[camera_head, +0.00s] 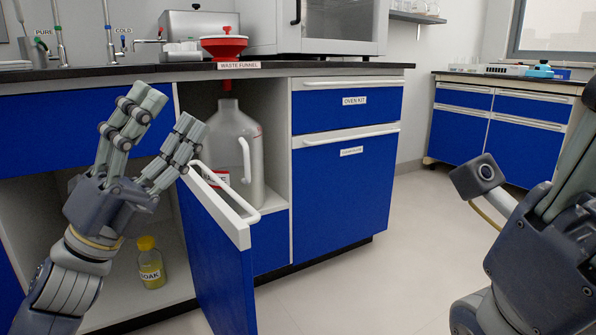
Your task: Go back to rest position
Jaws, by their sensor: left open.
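My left gripper (168,118) is raised at the left, in front of the cabinet. Its grey fingers point up and stand apart, with nothing between them. It overlaps the open cabinet front and the edge of the open blue door (222,262) in the picture; whether it touches the door cannot be told. My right gripper (548,225) is at the right edge, partly cut off by the frame. Its fingers run out of view, so its opening does not show.
A grey waste jug (232,140) stands in the open compartment under the red waste funnel (224,45). A yellow-capped bottle (151,265) stands low in the cabinet. Blue oven-kit drawers (345,115) are closed. Pale floor (390,260) is clear between the cabinets.

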